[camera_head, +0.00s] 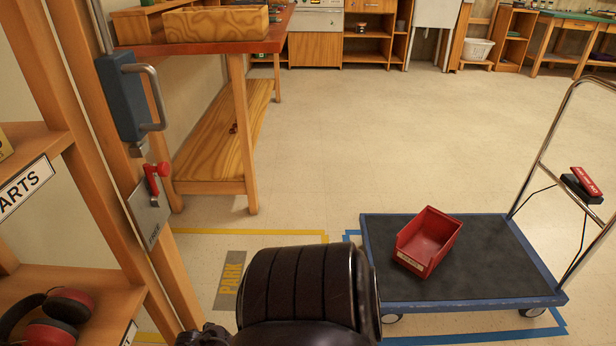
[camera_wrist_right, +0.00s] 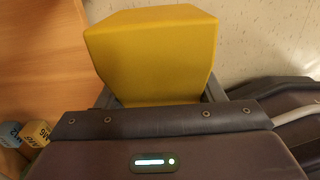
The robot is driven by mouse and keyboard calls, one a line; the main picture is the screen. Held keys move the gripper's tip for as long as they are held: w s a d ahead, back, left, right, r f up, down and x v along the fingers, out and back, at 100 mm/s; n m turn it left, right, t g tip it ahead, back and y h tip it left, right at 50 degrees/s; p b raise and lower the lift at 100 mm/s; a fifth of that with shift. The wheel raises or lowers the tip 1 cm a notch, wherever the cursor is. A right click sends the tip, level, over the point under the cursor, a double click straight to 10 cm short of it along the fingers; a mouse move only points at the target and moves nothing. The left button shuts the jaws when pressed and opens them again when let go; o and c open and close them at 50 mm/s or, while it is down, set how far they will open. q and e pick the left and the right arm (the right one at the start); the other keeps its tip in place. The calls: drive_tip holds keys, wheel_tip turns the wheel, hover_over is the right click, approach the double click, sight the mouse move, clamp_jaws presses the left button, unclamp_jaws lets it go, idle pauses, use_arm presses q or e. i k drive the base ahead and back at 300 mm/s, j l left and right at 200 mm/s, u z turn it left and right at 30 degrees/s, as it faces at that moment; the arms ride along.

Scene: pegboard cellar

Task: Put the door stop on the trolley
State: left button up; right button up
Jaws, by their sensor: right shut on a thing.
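The door stop (camera_wrist_right: 152,45) is a yellow block with sloping faces, seen in the right wrist view. My right gripper (camera_wrist_right: 160,93) is shut on it, with one grey finger on each side. The trolley (camera_head: 470,285) stands at the lower right in the head view. It has a blue-edged flat deck with a dark mat and a chrome handle at its right. A dark arm link of mine fills the bottom middle of the head view, and the right gripper and door stop cannot be made out there. My left gripper is in neither view.
A red open bin (camera_head: 428,240) sits on the trolley's deck, with bare mat around it. A wooden shelf rack (camera_head: 75,150) stands close at left, holding red ear muffs (camera_head: 62,310). A wooden workbench (camera_head: 240,120) stands behind it. The floor between is clear.

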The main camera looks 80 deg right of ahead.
sight(486, 252)
drive_tip(key=k+l+z, duration=0.35)
drive_tip(key=k+l, duration=0.25)
drive_tip(key=k, duration=0.15)
drive_tip(key=k+l+z, duration=0.35)
drive_tip(key=k+l, duration=0.35)
drive_tip(key=l, duration=0.1)
